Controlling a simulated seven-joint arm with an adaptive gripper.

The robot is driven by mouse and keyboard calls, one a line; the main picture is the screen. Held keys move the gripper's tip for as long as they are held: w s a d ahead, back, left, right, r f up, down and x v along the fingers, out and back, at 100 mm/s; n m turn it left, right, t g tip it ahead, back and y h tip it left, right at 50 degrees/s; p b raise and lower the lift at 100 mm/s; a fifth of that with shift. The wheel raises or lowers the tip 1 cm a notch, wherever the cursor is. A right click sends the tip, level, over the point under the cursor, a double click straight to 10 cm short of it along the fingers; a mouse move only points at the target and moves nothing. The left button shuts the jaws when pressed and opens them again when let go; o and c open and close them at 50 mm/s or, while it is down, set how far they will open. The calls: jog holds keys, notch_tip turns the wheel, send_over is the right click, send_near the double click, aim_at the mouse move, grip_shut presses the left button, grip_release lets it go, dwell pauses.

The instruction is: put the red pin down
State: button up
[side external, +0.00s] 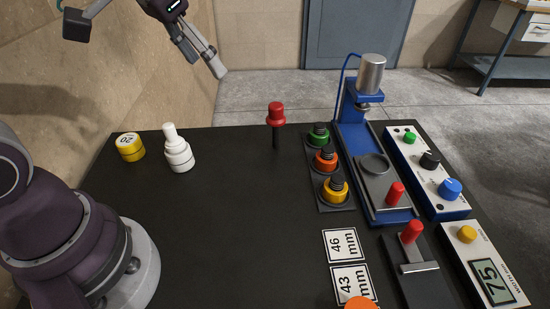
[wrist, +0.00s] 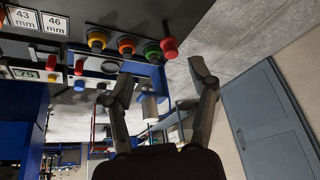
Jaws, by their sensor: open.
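The red pin (side external: 276,113) is upright near the far edge of the dark table, red head up and thin dark shaft down. It also shows in the wrist view (wrist: 169,46), beyond my fingertips and close to the green-ringed piece. My gripper (side external: 210,62) is high up at the top of the side view, above and to the left of the pin and clear of it. In the wrist view my gripper (wrist: 163,76) has its fingers spread wide, with nothing held between them.
Green (side external: 318,138), orange (side external: 325,160) and yellow (side external: 335,190) ringed pieces stand in a rack right of the pin. A blue press (side external: 352,115) stands beyond them. A white bottle-shaped piece (side external: 178,155) and yellow cylinder (side external: 130,148) are at left. The table's middle is clear.

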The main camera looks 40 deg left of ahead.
jog(key=s+f+n, duration=0.1)
jog(key=s+f, duration=0.1)
jog(key=s, duration=0.6)
jog(key=shift+s+f+t, duration=0.15)
jog(key=shift+t, duration=0.15)
